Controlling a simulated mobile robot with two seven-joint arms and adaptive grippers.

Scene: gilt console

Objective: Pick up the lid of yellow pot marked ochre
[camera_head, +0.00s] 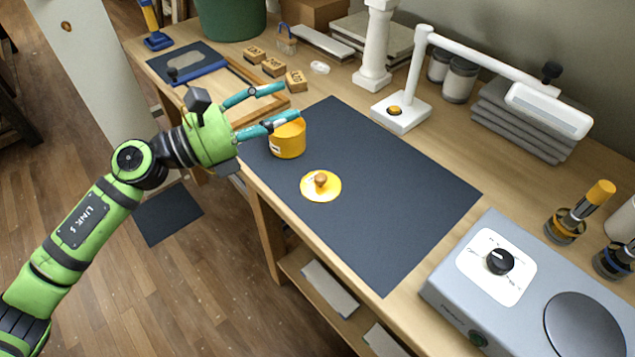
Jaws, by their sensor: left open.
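The yellow pot (288,141) stands on the dark mat near its left edge, with a pale label on its side; I cannot read the label. A yellow lid (320,187) with a brown knob lies on the mat, apart from the pot and in front of it to the right. My left gripper (291,102) is open, its two teal fingers spread and pointing right. One finger passes across the top of the pot, partly hiding its opening; I cannot tell whether they touch. No right gripper shows.
The dark mat (400,190) is mostly bare. A white lamp (400,112) stands at its back edge. A grey device with a knob (540,300) stands at the front right. A wooden frame and small wooden blocks (273,67) lie behind the gripper.

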